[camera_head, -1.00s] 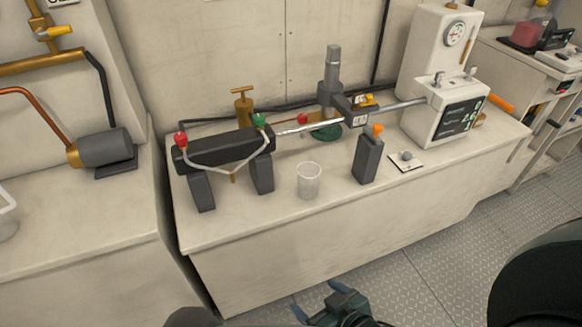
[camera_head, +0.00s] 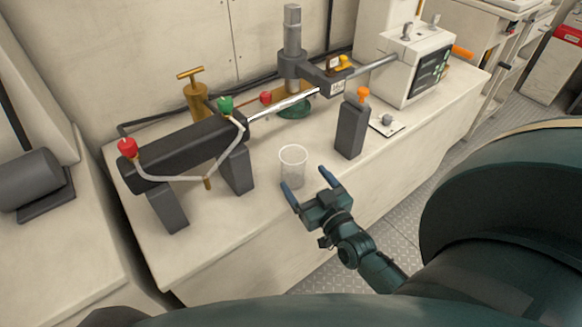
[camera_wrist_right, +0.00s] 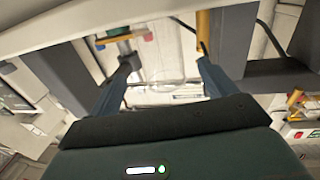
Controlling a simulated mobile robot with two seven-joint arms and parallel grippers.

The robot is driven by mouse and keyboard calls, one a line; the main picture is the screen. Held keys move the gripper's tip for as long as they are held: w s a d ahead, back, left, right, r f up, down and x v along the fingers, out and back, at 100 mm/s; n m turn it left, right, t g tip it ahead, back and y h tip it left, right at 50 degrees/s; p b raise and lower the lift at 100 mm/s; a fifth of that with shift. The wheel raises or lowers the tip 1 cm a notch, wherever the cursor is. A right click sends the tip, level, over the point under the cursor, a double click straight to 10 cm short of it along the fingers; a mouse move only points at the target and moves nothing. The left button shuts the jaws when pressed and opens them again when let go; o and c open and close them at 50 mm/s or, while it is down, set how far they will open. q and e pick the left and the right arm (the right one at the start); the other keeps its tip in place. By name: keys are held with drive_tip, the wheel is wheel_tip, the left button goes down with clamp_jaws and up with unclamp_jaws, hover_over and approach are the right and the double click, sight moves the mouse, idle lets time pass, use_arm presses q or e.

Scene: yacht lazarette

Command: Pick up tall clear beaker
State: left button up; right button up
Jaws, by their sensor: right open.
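The tall clear beaker (camera_head: 293,164) stands upright on the cream bench top (camera_head: 270,236), near its front edge. My right gripper (camera_head: 308,179) is open, with its two blue fingers pointing toward the beaker from the front right. The left fingertip appears close to the beaker's lower part; I cannot tell whether it touches. In the right wrist view the beaker (camera_wrist_right: 160,66) shows faintly, blurred, ahead of and between the open fingers (camera_wrist_right: 165,78). My left gripper is not in view.
A dark cylinder on two grey blocks (camera_head: 195,155) with a hanging white tube stands left of the beaker. A green-based stand (camera_head: 293,108) and metal rod are behind. Bare bench lies in front.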

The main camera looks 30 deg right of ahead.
sight(289, 160)
drive_tip(key=w, duration=0.8)
drive_tip(key=shift+w+d+r, duration=0.15)
drive_tip(key=shift+d, duration=0.05)
drive_tip(key=c, duration=1.1)
